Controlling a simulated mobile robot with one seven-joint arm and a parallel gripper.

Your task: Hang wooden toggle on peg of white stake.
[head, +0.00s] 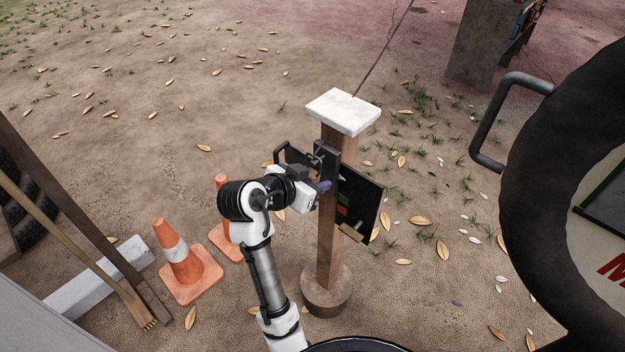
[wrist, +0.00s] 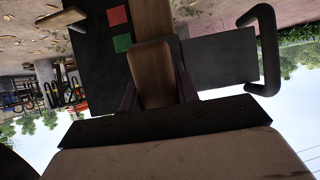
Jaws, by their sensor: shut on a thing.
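The stake is a brown wooden post (head: 328,220) with a white cap (head: 343,111) and a round base; it stands upright. In the wrist view the post (wrist: 151,18) runs behind my fingers. My gripper (head: 325,187) is at the left side of the post, below the cap. In the wrist view my gripper (wrist: 158,92) is shut on a wooden piece with rounded corners, which I take as the wooden toggle (wrist: 154,72). The head view hides the toggle behind my gripper. I cannot make out a peg, nor whether the toggle touches the post.
A dark panel (head: 363,200) with red and green patches is at the post, with a tan piece (head: 351,232) at its lower edge. Orange cones (head: 180,262) stand at left. A large dark ring (head: 535,160) and bent handle (head: 484,118) are at right. Open ground lies behind.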

